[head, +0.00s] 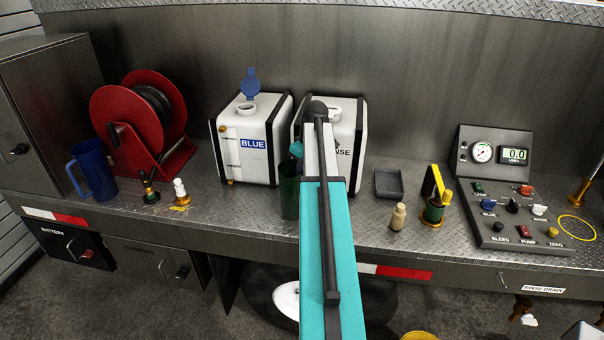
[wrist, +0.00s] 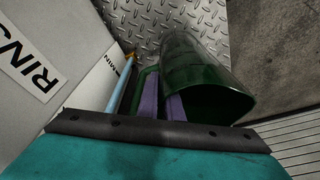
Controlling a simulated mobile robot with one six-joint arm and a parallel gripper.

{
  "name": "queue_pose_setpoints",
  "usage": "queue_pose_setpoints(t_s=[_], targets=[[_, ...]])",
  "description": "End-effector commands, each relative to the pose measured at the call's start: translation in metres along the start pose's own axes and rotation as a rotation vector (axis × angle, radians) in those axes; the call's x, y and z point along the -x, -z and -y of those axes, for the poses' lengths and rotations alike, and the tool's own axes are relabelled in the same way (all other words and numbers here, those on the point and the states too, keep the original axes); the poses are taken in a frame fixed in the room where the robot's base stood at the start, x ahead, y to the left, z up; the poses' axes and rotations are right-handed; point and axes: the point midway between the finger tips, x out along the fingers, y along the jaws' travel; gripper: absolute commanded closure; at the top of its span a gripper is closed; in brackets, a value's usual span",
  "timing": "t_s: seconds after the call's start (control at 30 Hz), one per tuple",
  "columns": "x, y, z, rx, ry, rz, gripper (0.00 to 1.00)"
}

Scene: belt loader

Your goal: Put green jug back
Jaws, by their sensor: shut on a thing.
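The green jug (head: 288,190) is in front of the gap between the two white tanks, partly hidden by my teal arm in the head view. It looks upright there; I cannot tell whether its base touches the deck. In the wrist view the green jug (wrist: 207,80) shows its open mouth, with the tread-plate deck behind it. My gripper (wrist: 163,100) has its purple fingers shut on the jug's handle side. In the head view my arm hides most of the gripper.
The BLUE tank (head: 253,150) has its blue cap raised; the rinse tank (head: 349,125) is close beside my gripper. A blue jug (head: 92,170) and red hose reel (head: 140,120) stand left. A grey tray (head: 389,184), small bottle (head: 398,217) and control panel (head: 515,190) lie right.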

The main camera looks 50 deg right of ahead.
Motion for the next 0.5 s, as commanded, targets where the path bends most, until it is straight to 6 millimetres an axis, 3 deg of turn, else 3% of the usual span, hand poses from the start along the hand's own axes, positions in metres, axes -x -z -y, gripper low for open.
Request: queue_pose_setpoints(t_s=[0.07,0.1,0.2,0.5], targets=[[-0.0023,-0.0005,0.0,0.0,0.0,0.0,1.0],[-0.0019,-0.0004,0.0,0.0,0.0,0.0,0.89],[-0.0017,-0.0004,0.0,0.0,0.0,0.0,0.75],[-0.001,-0.0003,-0.0001,0.0,0.0,0.0,0.75]])
